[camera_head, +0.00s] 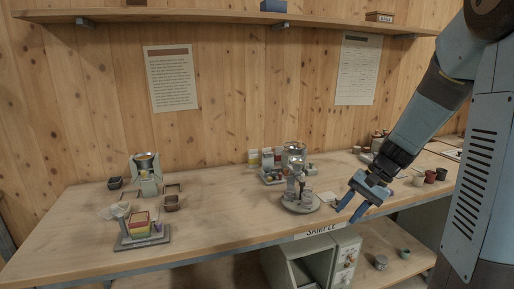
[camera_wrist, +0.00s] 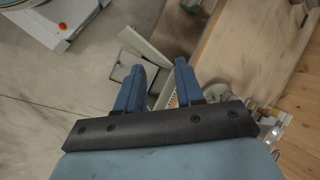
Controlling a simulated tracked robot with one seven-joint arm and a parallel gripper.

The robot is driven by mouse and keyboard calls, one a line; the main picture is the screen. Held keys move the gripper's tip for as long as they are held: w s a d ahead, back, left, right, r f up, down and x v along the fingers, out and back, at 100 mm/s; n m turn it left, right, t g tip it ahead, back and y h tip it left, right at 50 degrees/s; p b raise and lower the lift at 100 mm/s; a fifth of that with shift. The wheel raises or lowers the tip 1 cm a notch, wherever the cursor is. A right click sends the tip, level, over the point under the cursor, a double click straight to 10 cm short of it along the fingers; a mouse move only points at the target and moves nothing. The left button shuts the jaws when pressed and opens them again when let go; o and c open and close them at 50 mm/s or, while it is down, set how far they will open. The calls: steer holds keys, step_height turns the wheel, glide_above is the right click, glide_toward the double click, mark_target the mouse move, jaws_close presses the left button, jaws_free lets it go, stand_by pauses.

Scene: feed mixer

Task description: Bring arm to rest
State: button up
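My arm (camera_head: 427,105) reaches down from the upper right in the head view, with its elbow side near my body at the right edge. My gripper (camera_head: 347,213) is at the front edge of the wooden bench, right of the round tray with cups. In the wrist view my gripper (camera_wrist: 159,75) shows two blue fingers standing apart. Nothing is between the fingers. The gripper appears to be above the bench edge; its exact height is hard to tell.
The bench (camera_head: 220,218) runs along the wooden wall. A round tray (camera_head: 299,208), a scale-like device (camera_head: 146,173) and a block holder (camera_head: 141,238) stand on it. Dark cups (camera_head: 430,177) are right of the gripper. A cabinet (camera_head: 305,265) stands below. The bench's middle left is clear.

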steer(key=s+a+r+n+t+h, duration=0.1)
steer(key=s+r+n+t+h, duration=0.4)
steer(key=s+r, duration=0.9)
steer(key=shift+s+a+r+n+t+h, duration=0.15)
steer(key=shift+s+a+n+t+h, duration=0.3)
steer(key=shift+s, duration=1)
steer(key=shift+d, duration=0.2)
